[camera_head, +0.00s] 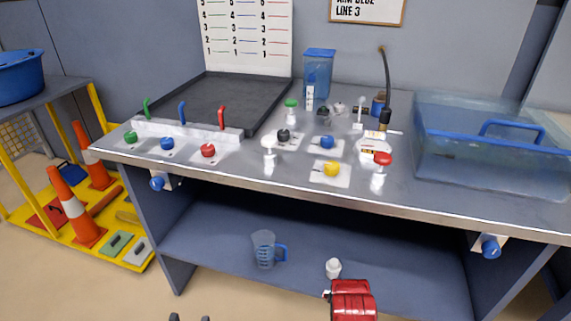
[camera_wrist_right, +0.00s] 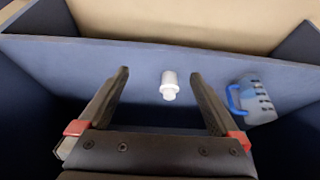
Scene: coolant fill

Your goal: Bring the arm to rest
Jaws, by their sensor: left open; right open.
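My left gripper (camera_head: 190,318) shows only as two dark fingertips at the bottom edge of the head view. They stand apart with nothing seen between them. My right gripper (camera_wrist_right: 158,73) is open in the right wrist view, its two dark fingers spread and nothing gripped. A small white bottle (camera_wrist_right: 169,86) shows between and beyond these fingers, apart from them. The same bottle (camera_head: 333,267) stands on the lower shelf in the head view. A clear blue-handled jug (camera_head: 264,250) stands on that shelf, and also shows right of the fingers in the wrist view (camera_wrist_right: 257,102).
The bench top (camera_head: 245,172) carries colored knobs, a dark tray (camera_head: 178,101), a blue container (camera_head: 319,72) and a large clear blue bin (camera_head: 480,160). The lower shelf (camera_head: 215,235) has free room. Orange cones (camera_head: 75,212) stand on a yellow platform at left.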

